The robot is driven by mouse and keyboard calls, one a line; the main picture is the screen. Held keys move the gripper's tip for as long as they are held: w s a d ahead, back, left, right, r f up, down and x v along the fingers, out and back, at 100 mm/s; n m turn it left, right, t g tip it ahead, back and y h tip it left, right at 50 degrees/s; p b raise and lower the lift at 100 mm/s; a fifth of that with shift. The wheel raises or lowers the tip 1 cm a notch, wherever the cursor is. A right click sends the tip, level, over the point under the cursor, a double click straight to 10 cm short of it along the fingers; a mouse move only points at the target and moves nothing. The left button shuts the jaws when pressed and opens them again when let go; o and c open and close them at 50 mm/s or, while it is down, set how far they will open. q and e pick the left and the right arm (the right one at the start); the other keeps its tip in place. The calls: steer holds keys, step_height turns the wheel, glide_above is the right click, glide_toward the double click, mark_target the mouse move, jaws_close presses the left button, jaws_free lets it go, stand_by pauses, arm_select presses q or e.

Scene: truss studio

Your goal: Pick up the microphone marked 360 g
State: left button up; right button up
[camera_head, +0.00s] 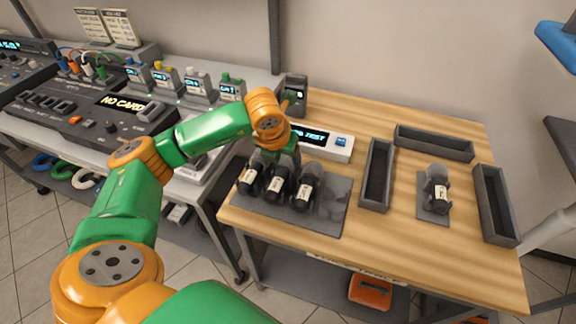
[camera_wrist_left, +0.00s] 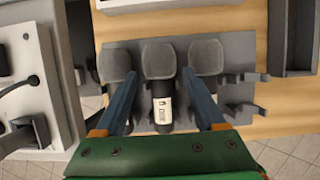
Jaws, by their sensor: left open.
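Three dark microphones with white labels lie side by side on a grey rack (camera_head: 325,215) at the left of the wooden table: a left one (camera_head: 248,180), a middle one (camera_head: 277,185) and a right one (camera_head: 306,190). A fourth microphone (camera_head: 438,190) is on a small grey stand to the right. The label markings are too small to read. My left gripper (camera_head: 282,158) is open above the rack. In the left wrist view its blue fingers (camera_wrist_left: 160,75) point down on either side of the middle microphone (camera_wrist_left: 161,112). Whether they touch it cannot be told. My right gripper is out of view.
Three dark empty trays (camera_head: 376,175) stand around the fourth microphone. A white test device (camera_head: 325,142) with a display is behind the rack, beside a dark upright unit (camera_head: 295,92). The left bench holds a grey console (camera_head: 110,115). The table's front right is clear.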

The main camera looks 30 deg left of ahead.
mark_target(283, 165)
arm_select(q)
steer(key=x, duration=0.4)
steer(key=shift+s+f+p, duration=0.25)
steer(key=shift+s+p, duration=0.05)
steer(key=shift+w+f, duration=0.25)
steer(key=shift+s+r, duration=0.15)
steer(key=c, duration=0.5)
jaws_close()
